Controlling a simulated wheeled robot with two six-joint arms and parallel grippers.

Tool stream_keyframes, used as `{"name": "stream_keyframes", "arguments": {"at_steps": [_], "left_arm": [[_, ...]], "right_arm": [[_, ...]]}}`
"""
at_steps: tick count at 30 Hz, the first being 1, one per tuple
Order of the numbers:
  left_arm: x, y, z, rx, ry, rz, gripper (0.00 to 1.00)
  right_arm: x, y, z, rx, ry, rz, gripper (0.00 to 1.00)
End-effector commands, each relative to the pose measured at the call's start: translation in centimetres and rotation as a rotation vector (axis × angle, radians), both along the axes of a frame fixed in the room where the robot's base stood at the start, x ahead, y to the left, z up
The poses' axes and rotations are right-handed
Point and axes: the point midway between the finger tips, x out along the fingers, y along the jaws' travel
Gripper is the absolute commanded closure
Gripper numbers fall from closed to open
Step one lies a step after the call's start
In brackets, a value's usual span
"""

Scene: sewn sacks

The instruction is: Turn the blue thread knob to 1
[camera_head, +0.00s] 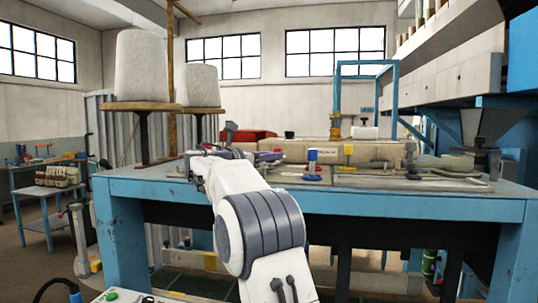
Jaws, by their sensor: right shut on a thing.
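My right arm reaches up from the bottom middle to the left part of the blue work table (400,203). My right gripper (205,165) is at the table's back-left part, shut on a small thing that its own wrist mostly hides. I cannot tell whether this is the blue thread knob. A blue-topped white post (312,158) stands on the table right of the gripper, apart from it. No knob scale or number can be read. My left gripper is not in view.
Two large white thread cones (140,66) stand on wooden discs at the left. Pale blocks (370,152), a yellow-topped piece (348,150) and a greenish bowl-like bundle (444,163) lie on the table. A blue frame (337,90) rises behind. A machine overhangs the right side.

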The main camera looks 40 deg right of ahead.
Motion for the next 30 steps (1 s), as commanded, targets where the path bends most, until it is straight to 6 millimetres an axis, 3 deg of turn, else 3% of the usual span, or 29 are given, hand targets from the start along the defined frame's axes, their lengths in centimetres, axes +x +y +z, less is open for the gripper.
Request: {"name": "stream_keyframes", "arguments": {"at_steps": [1,3,14,30], "left_arm": [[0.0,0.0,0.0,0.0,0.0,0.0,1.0],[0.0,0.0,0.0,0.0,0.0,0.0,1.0],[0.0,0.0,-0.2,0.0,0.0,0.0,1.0],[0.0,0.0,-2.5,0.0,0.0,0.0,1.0]], "right_arm": [[-0.1,0.0,-0.1,0.001,-0.001,-0.003,0.58],[-0.1,0.0,0.0,0.001,-0.001,-0.003,0.4],[0.0,0.4,-0.1,0.001,-0.001,0.001,0.4],[-1.4,9.4,-0.2,0.001,-0.001,0.001,0.4]]}}
